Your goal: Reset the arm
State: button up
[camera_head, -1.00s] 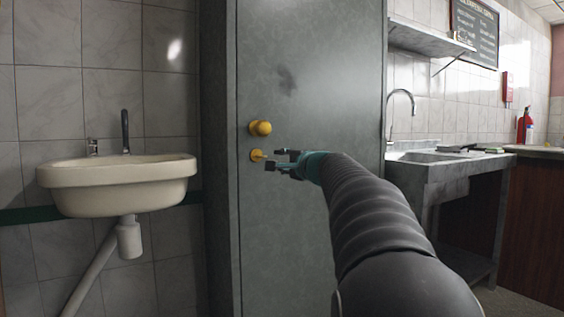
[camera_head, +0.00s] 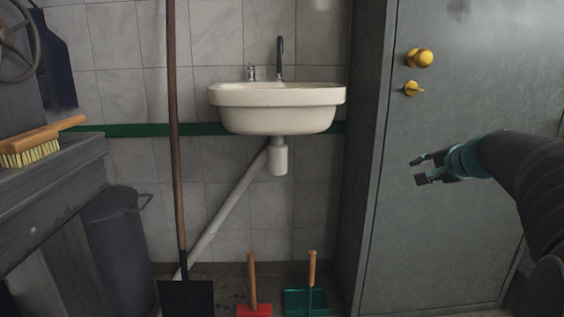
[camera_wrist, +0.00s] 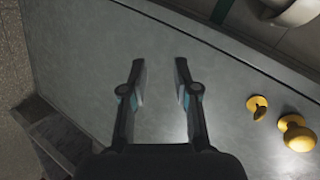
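My gripper (camera_head: 420,170) is at the right in the head view, in front of the grey metal door (camera_head: 450,230) and below its brass knob (camera_head: 419,57) and brass key-like latch (camera_head: 413,88). In the wrist view my gripper (camera_wrist: 161,85) has its two fingers apart with nothing between them. The knob (camera_wrist: 296,133) and the latch (camera_wrist: 257,106) show to the right of the fingers there, apart from them. The door surface (camera_wrist: 100,60) fills most of the wrist view.
A white sink (camera_head: 278,108) hangs on the tiled wall. A long-handled shovel (camera_head: 175,150), a red dustpan (camera_head: 253,309) and a green dustpan (camera_head: 306,300) stand below. A brush (camera_head: 35,143) lies on the dark counter (camera_head: 50,190) at left, beside a dark bin (camera_head: 122,245).

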jog(key=s+a+f+n+g+p, duration=0.1)
jog(key=s+a+f+n+g, duration=0.2)
jog(key=s, duration=0.4)
jog(key=s+a+f+n+g+h+p, duration=0.1)
jog(key=s+a+f+n, duration=0.1)
jog(key=s+a+f, duration=0.4)
jog(key=s+a+f+n+g+p, duration=0.1)
jog(key=s+a+f+n+g, duration=0.15)
jog(key=s, duration=0.55)
jog(key=s+a+n+h+p, duration=0.1)
jog(key=s+a+n+p, duration=0.3)
jog(key=s+a, duration=0.3)
jog(key=s+r+n, duration=0.1)
jog(key=s, duration=0.4)
jog(key=shift+a, duration=0.15)
